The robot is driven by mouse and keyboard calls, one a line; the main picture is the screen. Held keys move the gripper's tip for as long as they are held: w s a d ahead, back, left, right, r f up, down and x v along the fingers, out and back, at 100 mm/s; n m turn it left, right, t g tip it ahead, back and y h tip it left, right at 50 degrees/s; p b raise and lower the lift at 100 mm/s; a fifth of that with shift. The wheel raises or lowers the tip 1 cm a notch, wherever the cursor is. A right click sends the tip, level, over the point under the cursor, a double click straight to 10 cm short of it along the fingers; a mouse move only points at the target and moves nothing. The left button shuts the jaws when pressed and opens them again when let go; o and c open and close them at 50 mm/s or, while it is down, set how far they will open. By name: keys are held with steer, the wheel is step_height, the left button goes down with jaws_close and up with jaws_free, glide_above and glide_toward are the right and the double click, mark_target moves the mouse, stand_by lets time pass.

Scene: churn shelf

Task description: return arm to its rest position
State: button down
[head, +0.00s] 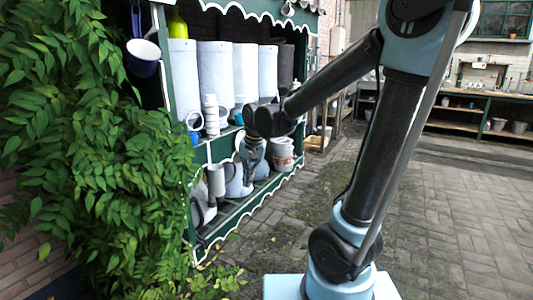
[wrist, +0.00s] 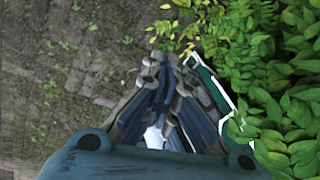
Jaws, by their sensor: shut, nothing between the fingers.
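My arm reaches across the head view from the right, and its wrist hangs in front of the green shelf (head: 232,215). My gripper (head: 251,168) points downward there, small and partly lost against the pots behind it. In the wrist view my gripper (wrist: 163,60) has its fingers together with nothing held between them. Below the fingers I see paving and the pale scalloped edge of the shelf (wrist: 212,82). I cannot tell the exact gap between the gripper and the shelf.
Tall pale churns (head: 214,75) line the upper shelf; jugs and pots, including a patterned pot (head: 283,150), stand lower. Leafy climber (head: 80,130) crowds the left and, in the wrist view, the right (wrist: 285,90). Open paving (head: 450,200) lies right, with a workbench (head: 480,118) behind.

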steer(key=s+d, duration=0.3)
steer(key=d, duration=0.5)
steer(key=s+d, duration=0.3)
steer(key=d, duration=0.4)
steer(key=s+d+f+n, duration=0.1)
steer(key=s+d+f, duration=0.2)
steer(key=s+d, duration=0.2)
steer(key=s+d+f+t+h, duration=0.1)
steer(key=s+d+f, duration=0.2)
steer(key=s+d, duration=0.2)
steer(key=shift+s+d+n+h, duration=0.15)
steer(key=shift+d+n+h, duration=0.15)
steer(key=shift+d+n, duration=0.1)
steer(key=shift+a, duration=0.15)
